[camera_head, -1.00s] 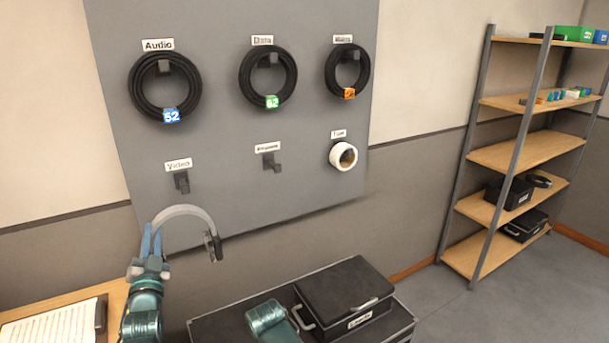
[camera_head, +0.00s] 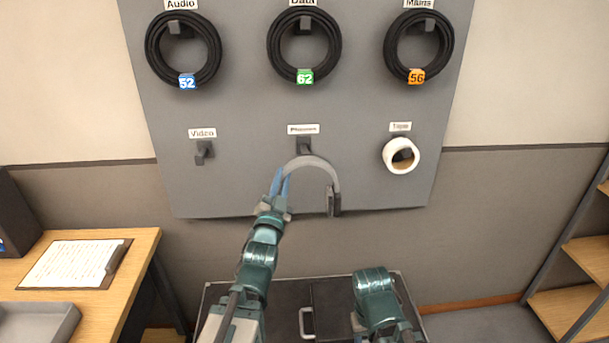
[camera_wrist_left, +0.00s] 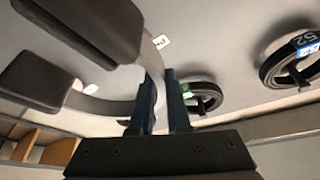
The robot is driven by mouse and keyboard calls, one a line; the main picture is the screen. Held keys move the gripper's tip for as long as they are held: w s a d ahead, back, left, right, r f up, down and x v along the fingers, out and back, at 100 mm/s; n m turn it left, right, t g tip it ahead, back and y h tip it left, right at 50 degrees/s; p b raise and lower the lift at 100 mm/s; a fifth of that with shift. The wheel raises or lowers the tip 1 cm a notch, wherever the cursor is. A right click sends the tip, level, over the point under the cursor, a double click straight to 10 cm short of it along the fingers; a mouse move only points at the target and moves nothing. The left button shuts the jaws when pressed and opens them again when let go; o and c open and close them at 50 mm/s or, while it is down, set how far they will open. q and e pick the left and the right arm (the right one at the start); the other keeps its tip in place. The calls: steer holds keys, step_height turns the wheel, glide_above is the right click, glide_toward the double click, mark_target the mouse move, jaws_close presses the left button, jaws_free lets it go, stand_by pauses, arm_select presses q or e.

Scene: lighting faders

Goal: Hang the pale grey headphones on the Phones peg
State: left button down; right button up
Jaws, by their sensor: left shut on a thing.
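The pale grey headphones (camera_head: 327,170) are held by my left gripper (camera_head: 280,184), which is shut on one side of the band. The band arches upward and a dark ear cup (camera_head: 334,203) hangs at its right end. The Phones peg (camera_head: 304,146) is a dark hook under its label, just above the top of the band in the head view. I cannot tell whether band and peg touch. In the left wrist view, the fingers (camera_wrist_left: 163,88) grip the band (camera_wrist_left: 100,107), with two dark ear cups (camera_wrist_left: 90,25) at upper left. My right gripper is not in view.
The empty Video peg (camera_head: 204,151) is to the left and the white tape roll (camera_head: 388,157) hangs to the right. Coiled cables (camera_head: 276,62) hang above. A desk (camera_head: 128,268) stands at left, a black case (camera_head: 333,292) below, and shelves (camera_head: 565,310) at right.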

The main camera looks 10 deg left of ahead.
arm_select(q)
steer(key=shift+w+d, duration=0.1)
steer(key=shift+d, duration=0.05)
steer(key=shift+w+a+f+b, duration=0.1)
steer(key=shift+w+a, duration=0.5)
steer(key=shift+w, duration=1.45)
steer(key=shift+w+a+f+b, duration=0.1)
steer(key=shift+w+a, duration=0.55)
steer(key=shift+w, duration=1.4)
steer(key=shift+w+a+f+b, duration=0.1)
steer(key=shift+w+a, duration=0.5)
steer(key=shift+w, duration=1.45)
steer(key=shift+f+b, duration=1)
steer(key=c, duration=0.8)
jaws_free()
steer(key=shift+s, duration=0.15)
